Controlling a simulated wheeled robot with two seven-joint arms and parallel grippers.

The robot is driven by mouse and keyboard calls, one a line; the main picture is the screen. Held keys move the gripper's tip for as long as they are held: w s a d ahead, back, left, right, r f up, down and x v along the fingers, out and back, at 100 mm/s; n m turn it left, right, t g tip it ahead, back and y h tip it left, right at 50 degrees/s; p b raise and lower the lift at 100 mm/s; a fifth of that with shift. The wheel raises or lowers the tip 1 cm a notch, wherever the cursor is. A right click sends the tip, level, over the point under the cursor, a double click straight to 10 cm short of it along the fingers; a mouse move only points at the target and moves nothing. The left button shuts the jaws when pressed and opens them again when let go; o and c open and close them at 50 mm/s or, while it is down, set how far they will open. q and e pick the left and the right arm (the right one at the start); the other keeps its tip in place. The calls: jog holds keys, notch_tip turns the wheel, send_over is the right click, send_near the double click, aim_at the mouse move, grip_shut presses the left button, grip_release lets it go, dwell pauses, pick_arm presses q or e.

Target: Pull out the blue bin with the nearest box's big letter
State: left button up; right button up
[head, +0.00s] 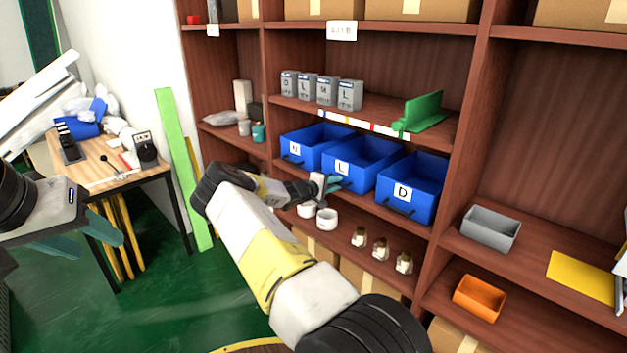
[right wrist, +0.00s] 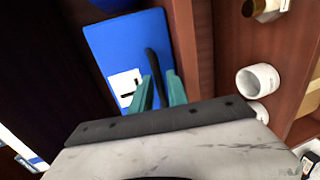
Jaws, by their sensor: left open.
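Three blue bins stand in a row on the middle shelf: the N bin (head: 301,152), the L bin (head: 352,168) and the D bin (head: 400,201), each with a white letter label and dark handle. Several grey boxes stand on the shelf above; the rightmost, nearest box (head: 350,95) carries a big L. My right gripper (head: 334,183) is at the L bin's front. In the right wrist view its teal fingers (right wrist: 159,78) lie either side of the black handle (right wrist: 153,68); whether they press on it is unclear. My left gripper (head: 96,228) is open and empty at the left.
White cups (head: 326,219) and small jars (head: 380,249) stand on the shelf below the bins. A green holder (head: 422,113) is above them. Shelf uprights flank the bins. A cluttered wooden table (head: 97,170) and a green plank (head: 180,165) are at left.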

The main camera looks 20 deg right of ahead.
jog(key=shift+w+d, duration=0.1)
jog(key=shift+d, duration=0.3)
grip_shut()
jog(key=shift+f, duration=0.1)
dwell(1.1)
